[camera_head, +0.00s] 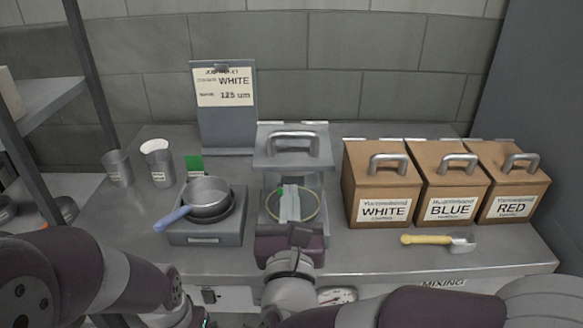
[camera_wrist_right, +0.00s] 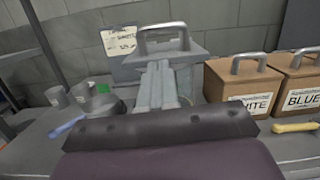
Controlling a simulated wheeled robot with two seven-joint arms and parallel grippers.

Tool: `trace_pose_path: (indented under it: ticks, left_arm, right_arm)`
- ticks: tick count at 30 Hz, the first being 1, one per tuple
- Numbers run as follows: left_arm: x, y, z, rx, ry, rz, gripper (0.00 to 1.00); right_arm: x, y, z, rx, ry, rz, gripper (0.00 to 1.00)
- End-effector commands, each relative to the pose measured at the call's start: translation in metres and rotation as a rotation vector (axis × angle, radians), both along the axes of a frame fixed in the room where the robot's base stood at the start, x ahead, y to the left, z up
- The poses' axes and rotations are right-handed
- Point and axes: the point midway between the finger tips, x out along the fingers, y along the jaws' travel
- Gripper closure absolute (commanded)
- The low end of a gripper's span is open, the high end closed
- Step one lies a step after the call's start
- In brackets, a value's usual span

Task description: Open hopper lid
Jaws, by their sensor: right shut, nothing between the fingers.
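The grey hopper stands in the middle of the bench; its grey lid (camera_head: 310,152) carries a metal bar handle (camera_head: 293,140). The lid and handle also show in the wrist view (camera_wrist_right: 163,41). My right gripper (camera_head: 290,192) is shut and empty, in front of the lid and below its handle. Its pale fingers overlap a round yellowish rim (camera_head: 315,213) on the hopper's front part and hide some of it. In the wrist view the fingertips (camera_wrist_right: 156,68) end just below the handle; contact with the lid cannot be told.
Brown lidded boxes labelled WHITE (camera_head: 383,210), BLUE (camera_head: 449,208) and RED (camera_head: 515,206) stand right, with a yellow-handled scoop (camera_head: 430,240) in front. A pan (camera_head: 207,197) on a grey base, cups (camera_head: 158,165) and a sign board (camera_head: 228,125) stand left.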

Motion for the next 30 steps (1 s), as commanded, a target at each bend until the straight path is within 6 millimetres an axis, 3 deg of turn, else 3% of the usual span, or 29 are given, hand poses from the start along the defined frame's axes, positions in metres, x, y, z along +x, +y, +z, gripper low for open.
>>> trace_pose_path:
  ticks: [5,18,30]
  left_arm:
    - [0.0,0.0,0.0,0.0,0.001,0.0,0.57]
    - [0.0,0.0,0.009,0.0,0.001,0.0,0.57]
    - [0.0,0.0,0.01,0.0,0.001,0.0,0.57]
  right_arm:
    - [0.011,-0.001,0.004,0.075,-0.009,0.01,1.0]
    - [0.087,-0.002,0.019,0.07,-0.007,0.012,1.0]
    - [0.098,-0.001,0.021,0.068,-0.007,0.015,1.0]
